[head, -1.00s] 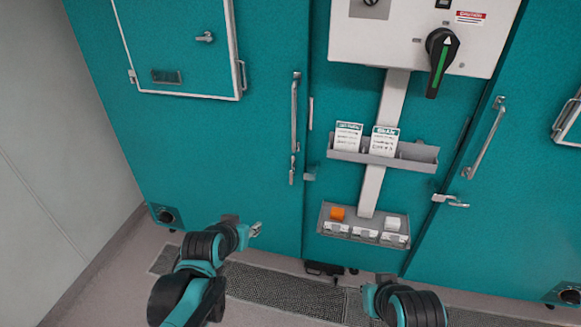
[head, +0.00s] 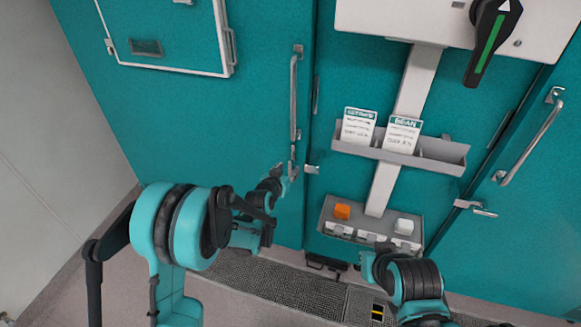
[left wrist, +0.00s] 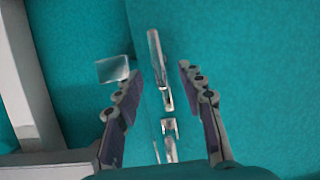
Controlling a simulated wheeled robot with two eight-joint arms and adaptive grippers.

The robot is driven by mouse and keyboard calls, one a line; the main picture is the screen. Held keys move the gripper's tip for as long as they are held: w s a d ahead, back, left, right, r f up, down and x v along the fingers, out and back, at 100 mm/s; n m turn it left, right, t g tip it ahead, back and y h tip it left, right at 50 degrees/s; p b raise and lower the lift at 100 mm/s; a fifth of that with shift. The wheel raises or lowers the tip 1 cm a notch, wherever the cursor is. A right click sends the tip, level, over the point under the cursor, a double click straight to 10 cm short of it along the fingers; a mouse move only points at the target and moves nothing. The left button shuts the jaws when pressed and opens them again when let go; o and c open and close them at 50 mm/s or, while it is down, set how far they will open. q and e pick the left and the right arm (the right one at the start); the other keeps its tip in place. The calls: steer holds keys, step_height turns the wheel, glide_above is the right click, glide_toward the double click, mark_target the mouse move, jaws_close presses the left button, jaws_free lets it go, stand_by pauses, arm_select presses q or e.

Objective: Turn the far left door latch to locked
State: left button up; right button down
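The left door latch (head: 292,169) is a small metal lever below the long left door handle (head: 294,98). In the left wrist view the latch lever (left wrist: 158,68) lies in line with the handle's end (left wrist: 170,148), pointing away from it, not across toward the metal keeper (left wrist: 112,69). The keeper also shows in the head view (head: 312,170). My left gripper (head: 284,172) is at the latch; in the left wrist view its fingers (left wrist: 157,88) are apart, one on each side of the lever, with gaps visible. My right gripper (head: 368,266) is low by the lower tray; its fingers are unclear.
The centre panel holds a card shelf (head: 455,163) and a lower tray (head: 413,240) with an orange block (head: 342,211). A right door handle (head: 532,140) and right latch (head: 477,207) stand farther right. A floor grate (head: 285,282) runs below.

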mark_target(290, 166)
arm_select(q)
steer(key=b+x, duration=0.1)
steer(key=x, duration=0.3)
steer(key=shift+w, duration=0.1)
jaws_close()
